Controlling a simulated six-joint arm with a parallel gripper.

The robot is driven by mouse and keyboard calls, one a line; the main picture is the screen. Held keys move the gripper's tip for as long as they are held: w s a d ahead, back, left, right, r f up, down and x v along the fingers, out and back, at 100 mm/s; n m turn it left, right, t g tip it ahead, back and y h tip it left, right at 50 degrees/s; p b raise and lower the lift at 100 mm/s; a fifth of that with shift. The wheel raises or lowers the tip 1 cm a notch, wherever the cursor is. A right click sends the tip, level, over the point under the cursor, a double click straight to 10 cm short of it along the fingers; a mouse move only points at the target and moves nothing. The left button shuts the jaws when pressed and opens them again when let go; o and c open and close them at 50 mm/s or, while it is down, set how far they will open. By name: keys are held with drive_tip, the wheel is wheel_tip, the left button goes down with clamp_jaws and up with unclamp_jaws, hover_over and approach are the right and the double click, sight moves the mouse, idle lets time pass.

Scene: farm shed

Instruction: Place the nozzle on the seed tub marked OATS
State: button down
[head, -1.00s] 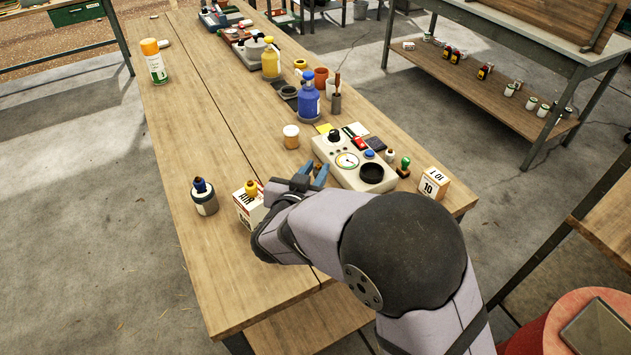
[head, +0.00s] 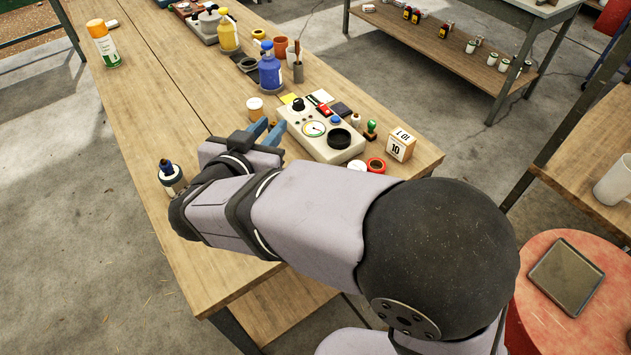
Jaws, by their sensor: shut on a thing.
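My gripper (head: 266,131) reaches over the bench beside the grey instrument panel, its blue fingertips showing past my wrist. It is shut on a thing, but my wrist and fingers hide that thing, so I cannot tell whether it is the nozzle. No lettering reading OATS can be made out. A small pale tub (head: 255,107) stands just beyond the fingertips. A dark-and-white container (head: 172,179) with a dark top stands left of my wrist, partly covered by my arm.
The grey instrument panel (head: 318,138) with a gauge lies right of the fingertips. Near it stand a blue spray bottle (head: 269,68), a date block (head: 400,146), a stamp (head: 370,131) and a red ring (head: 376,165). The bench's left middle is clear.

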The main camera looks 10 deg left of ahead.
drive_tip(key=s+d+m+g+h, duration=0.1)
drive_tip(key=s+d+m+h, duration=0.2)
drive_tip(key=d, duration=0.5)
drive_tip(key=shift+h, duration=0.3)
drive_tip(key=shift+w+a+f, duration=0.1)
drive_tip(key=shift+w+f, duration=0.1)
drive_tip(key=shift+f, duration=1.6)
drive_tip(key=shift+w+d+f, duration=0.1)
drive_tip(key=shift+w+f, duration=0.1)
drive_tip(key=shift+f, duration=1.55)
drive_tip(key=shift+w+a+f, duration=0.1)
drive_tip(key=shift+w+f, duration=0.1)
drive_tip(key=shift+f, duration=1.6)
drive_tip(key=shift+f, duration=0.1)
drive_tip(key=c, duration=2)
unclamp_jaws()
drive_tip(key=o, duration=0.5)
drive_tip(key=shift+c, duration=0.2)
